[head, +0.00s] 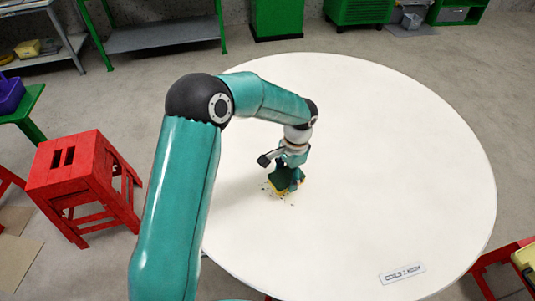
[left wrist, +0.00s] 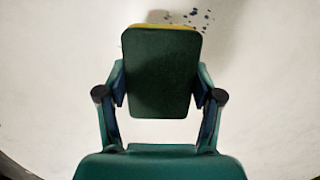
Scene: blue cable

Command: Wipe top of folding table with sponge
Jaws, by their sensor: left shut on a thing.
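The round white folding table (head: 400,170) fills the middle of the head view. My left gripper (head: 286,184) points down at the table's left-centre part. It is shut on the sponge (head: 278,189), which has a dark green side and a yellow edge. In the left wrist view the sponge (left wrist: 160,75) sits between the two fingers of my left gripper (left wrist: 160,100). Dark specks (left wrist: 190,16) lie on the tabletop just beyond the sponge's far edge. The sponge looks at or very close to the tabletop; contact cannot be told for sure. My right gripper is not in view.
A small printed label (head: 402,274) lies near the table's front right edge. A red stool (head: 80,178) stands left of the table. Green and grey shelving (head: 160,36) and a green bin (head: 276,18) stand behind. The rest of the tabletop is clear.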

